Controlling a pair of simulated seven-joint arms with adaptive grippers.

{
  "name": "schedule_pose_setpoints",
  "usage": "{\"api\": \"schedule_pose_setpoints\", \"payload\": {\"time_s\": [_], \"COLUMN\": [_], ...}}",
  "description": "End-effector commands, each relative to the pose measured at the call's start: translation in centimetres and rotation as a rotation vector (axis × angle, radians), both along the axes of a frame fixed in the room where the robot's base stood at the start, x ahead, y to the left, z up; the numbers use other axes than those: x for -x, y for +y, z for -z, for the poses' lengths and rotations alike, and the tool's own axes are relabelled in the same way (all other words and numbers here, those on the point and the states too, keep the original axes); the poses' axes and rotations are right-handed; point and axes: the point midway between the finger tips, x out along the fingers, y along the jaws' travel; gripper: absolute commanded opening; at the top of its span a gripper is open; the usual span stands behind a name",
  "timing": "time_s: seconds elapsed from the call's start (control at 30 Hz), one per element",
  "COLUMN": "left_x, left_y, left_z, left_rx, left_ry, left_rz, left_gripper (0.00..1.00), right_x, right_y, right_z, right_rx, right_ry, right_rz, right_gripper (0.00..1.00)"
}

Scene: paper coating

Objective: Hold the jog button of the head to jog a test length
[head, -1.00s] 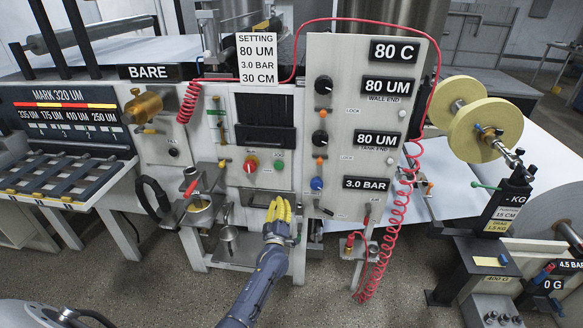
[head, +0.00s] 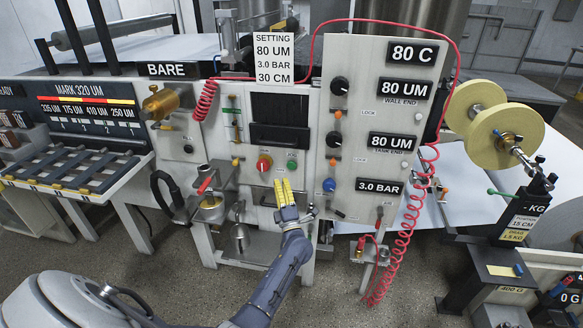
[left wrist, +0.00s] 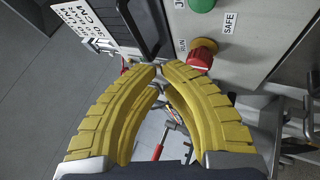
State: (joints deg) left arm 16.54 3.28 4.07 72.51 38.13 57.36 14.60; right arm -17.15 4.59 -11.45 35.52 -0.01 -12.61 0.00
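The green jog button (head: 292,166) is on the white machine front, right of a red switch knob (head: 264,163) and below a dark window. In the left wrist view the green button (left wrist: 203,4) is partly cut off at the top edge, with the red knob (left wrist: 201,54) nearer. My left gripper (head: 284,181) has yellow fingers, shut and empty, with tips just below the green button in the head view. In the left wrist view the fingertips (left wrist: 160,68) meet, apart from the green button. My right gripper is not in view.
The setting card (head: 274,60) reads 80 UM, 3.0 BAR, 30 CM. A panel with displays and knobs (head: 340,86) stands to the right, with a coiled red hose (head: 412,210).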

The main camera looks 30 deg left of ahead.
Motion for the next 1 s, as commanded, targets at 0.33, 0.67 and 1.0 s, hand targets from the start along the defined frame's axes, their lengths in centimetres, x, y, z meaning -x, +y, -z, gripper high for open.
{"api": "schedule_pose_setpoints", "payload": {"time_s": [0.33,0.67,1.0], "left_x": [-1.7,-5.4,-7.8], "left_y": [0.7,2.0,2.9], "left_z": [-0.1,0.0,0.0], "left_rx": [-0.002,-0.002,-0.001], "left_ry": [0.001,0.002,0.001], "left_rz": [-0.001,-0.001,0.0], "left_gripper": [0.0,0.0,0.0], "right_x": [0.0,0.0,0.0], "right_y": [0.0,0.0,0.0], "right_z": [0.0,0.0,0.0], "right_rx": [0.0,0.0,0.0], "right_ry": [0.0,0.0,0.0], "right_rz": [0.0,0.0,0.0], "right_gripper": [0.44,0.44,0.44]}}
